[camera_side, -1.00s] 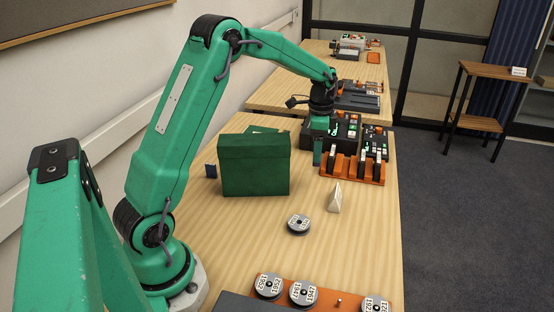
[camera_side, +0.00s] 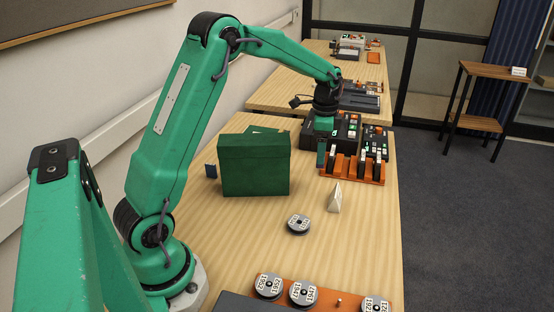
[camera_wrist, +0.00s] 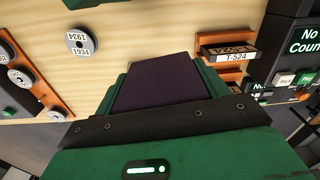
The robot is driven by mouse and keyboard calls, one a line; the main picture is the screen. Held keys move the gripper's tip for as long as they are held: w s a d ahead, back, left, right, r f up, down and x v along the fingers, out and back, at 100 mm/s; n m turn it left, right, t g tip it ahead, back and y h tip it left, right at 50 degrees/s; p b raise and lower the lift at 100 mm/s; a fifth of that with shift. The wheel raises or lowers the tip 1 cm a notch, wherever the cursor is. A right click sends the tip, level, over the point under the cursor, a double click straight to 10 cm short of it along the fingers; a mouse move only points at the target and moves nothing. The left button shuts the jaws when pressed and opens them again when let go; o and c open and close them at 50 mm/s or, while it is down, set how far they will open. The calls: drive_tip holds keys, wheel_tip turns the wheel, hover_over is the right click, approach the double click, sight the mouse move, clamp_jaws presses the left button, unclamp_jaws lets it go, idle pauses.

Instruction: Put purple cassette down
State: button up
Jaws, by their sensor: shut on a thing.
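The purple cassette (camera_wrist: 160,84) shows dark purple in the wrist view, between the green fingers of my gripper (camera_wrist: 164,80). My gripper is shut on it. In the side view my gripper (camera_side: 321,153) points down at the left end of an orange rack (camera_side: 353,174), in front of a dark machine with buttons. Dark cassettes stand in the rack.
A dark green box (camera_side: 254,166) stands left of my gripper. A pale wedge (camera_side: 335,198) and a loose grey reel (camera_side: 298,224) are on the table, nearer the camera. An orange tray (camera_side: 335,294) of reels is at the front. Bare wood lies between.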

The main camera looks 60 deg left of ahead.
drive_tip(key=s+d+m, duration=0.2)
drive_tip(key=s+d, duration=0.1)
drive_tip(key=d, duration=0.6)
drive_tip(key=s+d+m, duration=0.3)
drive_tip(key=d, duration=0.5)
drive_tip(key=s+d+m, duration=0.5)
drive_tip(key=s+d, duration=0.7)
drive_tip(key=d, duration=0.1)
drive_tip(key=shift+s+r, duration=0.15)
drive_tip(key=shift+s, duration=0.15)
drive_tip(key=w+a+f, duration=0.2)
drive_tip(key=a, duration=0.1)
drive_tip(key=w+a+f, duration=0.2)
drive_tip(key=w, duration=0.1)
drive_tip(key=w+a+f, duration=0.3)
drive_tip(key=shift+a, duration=0.3)
drive_tip(key=shift+f, duration=2)
drive_tip(key=shift+f, duration=0.15)
